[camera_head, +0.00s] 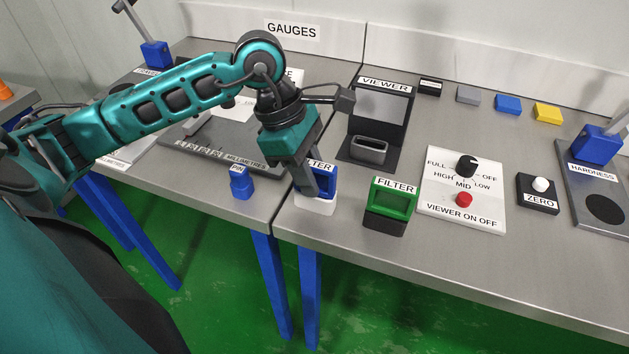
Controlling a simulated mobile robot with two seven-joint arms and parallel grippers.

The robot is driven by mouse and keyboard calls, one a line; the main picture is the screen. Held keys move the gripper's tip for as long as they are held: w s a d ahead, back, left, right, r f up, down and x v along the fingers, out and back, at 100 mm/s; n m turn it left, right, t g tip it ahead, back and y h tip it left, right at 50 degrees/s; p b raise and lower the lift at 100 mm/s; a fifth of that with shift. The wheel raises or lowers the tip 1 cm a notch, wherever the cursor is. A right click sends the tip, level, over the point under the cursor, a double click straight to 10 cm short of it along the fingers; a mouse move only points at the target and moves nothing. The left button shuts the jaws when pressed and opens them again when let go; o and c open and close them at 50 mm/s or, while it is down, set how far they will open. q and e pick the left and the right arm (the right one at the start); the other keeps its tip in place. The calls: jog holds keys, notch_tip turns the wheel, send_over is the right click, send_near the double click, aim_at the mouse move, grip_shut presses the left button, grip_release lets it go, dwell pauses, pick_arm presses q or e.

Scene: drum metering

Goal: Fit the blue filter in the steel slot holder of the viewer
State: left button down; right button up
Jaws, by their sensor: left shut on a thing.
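The blue filter (331,184), with its FILTER label partly covered, stands upright at or in a white stand (316,205) near the table's front edge. My left gripper (308,187) reaches down from above and is shut on the blue filter, hiding its left part. I cannot tell whether the filter is lifted at all from the stand. The black viewer (381,103) stands behind and to the right. Its steel slot holder (369,149) sits at the viewer's foot and looks empty. My right gripper is not in view.
A green filter (391,198) in a dark stand is right of the blue one. A blue pin (240,183) stands to the left. The viewer's control panel (462,190) and the zero button box (538,193) lie further right. Coloured blocks line the back.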

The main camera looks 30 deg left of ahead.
aim_at(316, 164)
pick_arm(q)
jog(key=shift+r, duration=0.2)
jog(key=shift+r+p, duration=1.5)
jog(key=shift+r, duration=0.75)
jog(key=shift+r, duration=0.1)
jog(key=shift+r+p, duration=1.2)
jog(key=shift+r, duration=0.75)
